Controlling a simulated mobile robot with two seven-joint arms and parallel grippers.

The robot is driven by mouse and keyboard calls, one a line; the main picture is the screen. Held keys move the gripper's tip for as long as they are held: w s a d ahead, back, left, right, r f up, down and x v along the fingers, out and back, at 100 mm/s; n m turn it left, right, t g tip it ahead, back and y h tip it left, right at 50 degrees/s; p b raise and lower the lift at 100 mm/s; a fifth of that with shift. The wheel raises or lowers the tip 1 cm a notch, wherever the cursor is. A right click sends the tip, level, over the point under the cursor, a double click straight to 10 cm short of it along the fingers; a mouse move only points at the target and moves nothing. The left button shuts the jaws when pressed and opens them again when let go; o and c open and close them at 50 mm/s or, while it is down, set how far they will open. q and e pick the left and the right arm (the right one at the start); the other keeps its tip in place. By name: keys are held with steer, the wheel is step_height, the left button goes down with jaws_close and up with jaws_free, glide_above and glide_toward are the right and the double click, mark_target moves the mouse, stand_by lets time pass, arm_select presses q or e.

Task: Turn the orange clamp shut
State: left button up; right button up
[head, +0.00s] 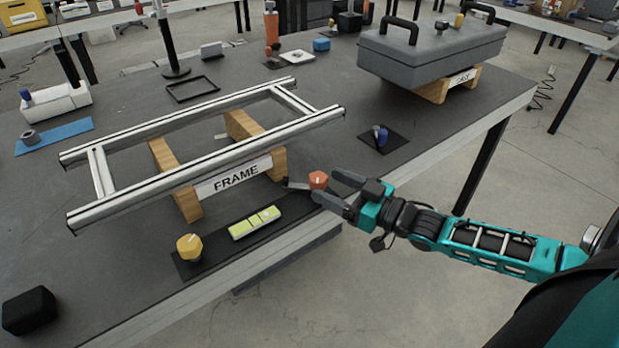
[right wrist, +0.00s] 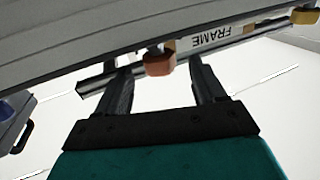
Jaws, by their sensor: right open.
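The orange clamp (head: 318,180) is a small faceted knob at the front right of the mat, near the table's front edge. My right gripper (head: 327,186) is open, its fingertips close to the clamp. In the right wrist view the orange clamp (right wrist: 159,66) shows between the two spread fingers of the right gripper (right wrist: 161,72), with gaps on both sides. I cannot tell how far the clamp is turned. My left gripper is not in view.
An aluminium frame (head: 205,167) rests on wooden blocks (head: 176,180) behind the clamp. A yellow knob (head: 189,247) and a yellow-green block (head: 255,222) sit on the dark mat (head: 220,252). A grey case (head: 435,50) stands at the back right.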

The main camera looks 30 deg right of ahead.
mark_target(310, 176)
steer(key=shift+b+x, duration=0.45)
steer(key=shift+x, duration=2.7)
steer(key=shift+c, duration=0.5)
jaws_close()
